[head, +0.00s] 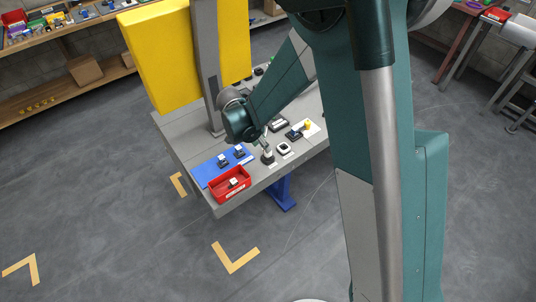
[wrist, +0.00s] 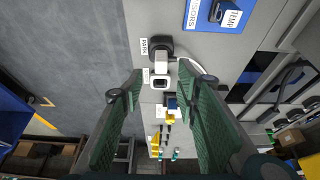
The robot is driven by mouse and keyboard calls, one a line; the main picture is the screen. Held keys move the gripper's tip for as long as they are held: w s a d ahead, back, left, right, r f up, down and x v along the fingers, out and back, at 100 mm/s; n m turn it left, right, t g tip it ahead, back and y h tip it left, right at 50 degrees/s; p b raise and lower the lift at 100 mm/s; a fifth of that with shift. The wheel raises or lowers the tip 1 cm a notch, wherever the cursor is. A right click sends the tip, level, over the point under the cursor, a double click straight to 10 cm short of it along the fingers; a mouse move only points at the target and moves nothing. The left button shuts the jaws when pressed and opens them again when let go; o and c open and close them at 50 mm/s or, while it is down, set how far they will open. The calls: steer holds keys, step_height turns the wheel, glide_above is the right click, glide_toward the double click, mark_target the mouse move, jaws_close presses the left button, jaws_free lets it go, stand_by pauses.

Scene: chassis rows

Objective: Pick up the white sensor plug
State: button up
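A white plug (wrist: 159,57) sits at a black round holder beside a PARK label, just past my fingertips in the wrist view. I take it for the white sensor plug. In the head view the black holder (head: 268,158) stands on the grey table, just below my gripper (head: 266,143). The plug lies roughly midway across the gap, beyond the tips. I cannot tell the exact height between tips and plug.
A white-and-black square socket (head: 284,148) is close to the holder. A blue device (head: 294,135) and a yellow piece (head: 307,125) stand to the right.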

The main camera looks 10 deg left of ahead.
steer(key=shift+f, duration=0.15)
steer(key=shift+b+x, duration=0.3)
steer(key=shift+x, duration=0.9)
steer(key=shift+f, duration=0.1)
steer(key=shift+b+x, duration=0.8)
steer(key=shift+x, duration=1.7)
steer(key=shift+w, duration=0.2)
steer(key=c, duration=1)
